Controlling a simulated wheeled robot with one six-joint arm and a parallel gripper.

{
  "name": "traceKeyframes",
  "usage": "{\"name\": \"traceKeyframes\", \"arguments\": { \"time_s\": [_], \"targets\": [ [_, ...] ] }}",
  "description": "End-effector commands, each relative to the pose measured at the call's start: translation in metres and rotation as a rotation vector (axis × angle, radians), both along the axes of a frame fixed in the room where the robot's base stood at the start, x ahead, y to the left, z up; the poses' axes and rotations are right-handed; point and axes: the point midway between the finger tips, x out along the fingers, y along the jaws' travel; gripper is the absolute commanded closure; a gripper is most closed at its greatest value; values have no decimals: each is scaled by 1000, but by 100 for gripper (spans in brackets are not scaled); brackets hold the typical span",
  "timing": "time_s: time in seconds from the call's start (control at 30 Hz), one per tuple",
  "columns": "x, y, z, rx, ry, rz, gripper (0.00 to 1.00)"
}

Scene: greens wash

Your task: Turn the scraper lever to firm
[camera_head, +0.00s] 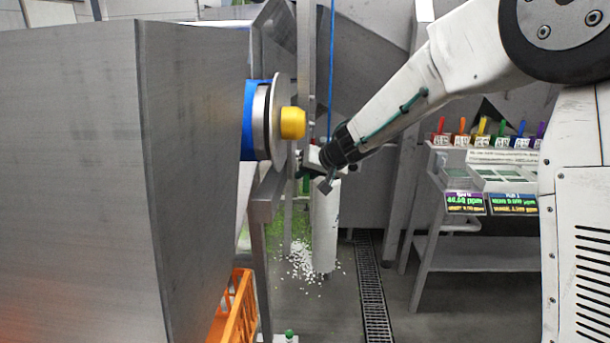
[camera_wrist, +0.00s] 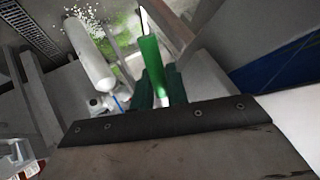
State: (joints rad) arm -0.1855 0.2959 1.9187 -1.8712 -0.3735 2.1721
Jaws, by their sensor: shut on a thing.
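My gripper (camera_head: 309,172) is beside the steel frame, just right of and below the disc with the yellow knob. In the wrist view my gripper (camera_wrist: 162,86) has its two dark green fingers around a bright green handle (camera_wrist: 151,62), which looks like the scraper lever. The handle sticks out beyond the fingers. The lever's base and pivot are hidden, and no firm mark is readable in either view. In the head view my gripper and the frame hide most of the handle.
A large steel housing (camera_head: 70,170) fills the left, with a blue ring and a yellow knob (camera_head: 292,123). A white cylinder (camera_head: 325,230) stands close below my gripper. An orange crate (camera_head: 236,312) is at the bottom. A shelf with coloured handles (camera_head: 490,140) stands right. A floor drain (camera_head: 373,290) runs between.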

Motion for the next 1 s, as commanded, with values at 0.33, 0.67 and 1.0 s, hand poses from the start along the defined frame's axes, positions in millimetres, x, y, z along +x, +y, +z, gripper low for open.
{"name": "traceKeyframes", "arguments": {
  "time_s": [0.33,0.67,1.0],
  "targets": [
    [0,2,2,2,-3,2,67],
    [0,4,2,2,-3,6,67],
    [2,17,0,-1,-34,22,67]
  ]
}}
